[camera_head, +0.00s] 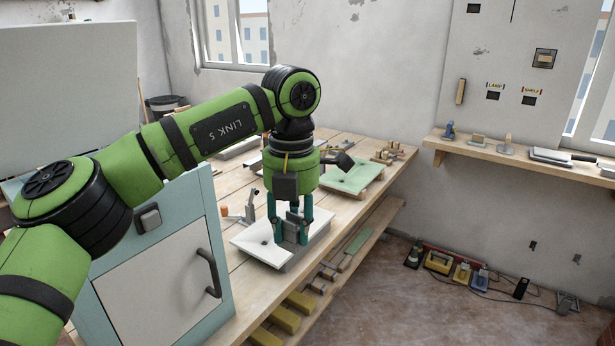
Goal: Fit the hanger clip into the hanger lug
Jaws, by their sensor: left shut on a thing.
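My left gripper (290,236) has teal fingers and points down over the white tray-like panel (258,243) on the wooden bench. It is shut on a small grey piece (293,216), mostly hidden between the fingers. I cannot tell for sure whether this piece is the hanger clip. Whether the fingertips touch the panel is unclear too. I cannot pick out the hanger lug with certainty. My right gripper is not in view.
A light-blue cabinet door with a dark handle (209,272) stands in front of the bench (345,222) at left. A green tray (352,177) and wooden blocks (388,155) lie farther back. A wall shelf (520,160) holds small parts.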

